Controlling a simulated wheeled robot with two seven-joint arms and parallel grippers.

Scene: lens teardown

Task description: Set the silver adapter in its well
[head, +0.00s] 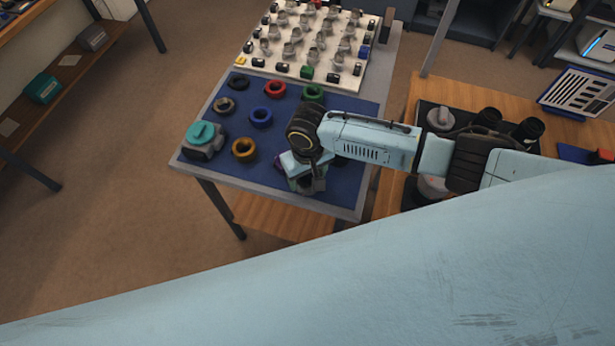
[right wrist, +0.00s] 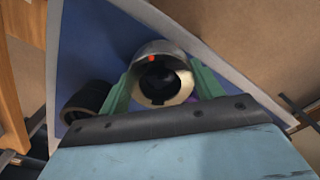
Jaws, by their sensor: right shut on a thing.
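The silver adapter (right wrist: 160,75) is a metal ring with a dark opening and a small red mark on its rim. My right gripper (right wrist: 158,88) is shut on it, one green finger on each side. In the head view my right gripper (head: 306,182) points down over the front part of the blue mat (head: 215,165). My own wrist hides most of the adapter there. I cannot make out its well, nor whether the adapter touches the mat. A bit of purple shows beside the adapter in the right wrist view. My left gripper is out of view.
Several coloured rings, such as a gold one (head: 244,150) and a blue one (head: 261,117), lie on the mat. A grey block with a teal cap (head: 203,138) stands at its left edge. A white board (head: 330,58) with many small parts lies behind. A wooden bench (head: 545,130) is at right.

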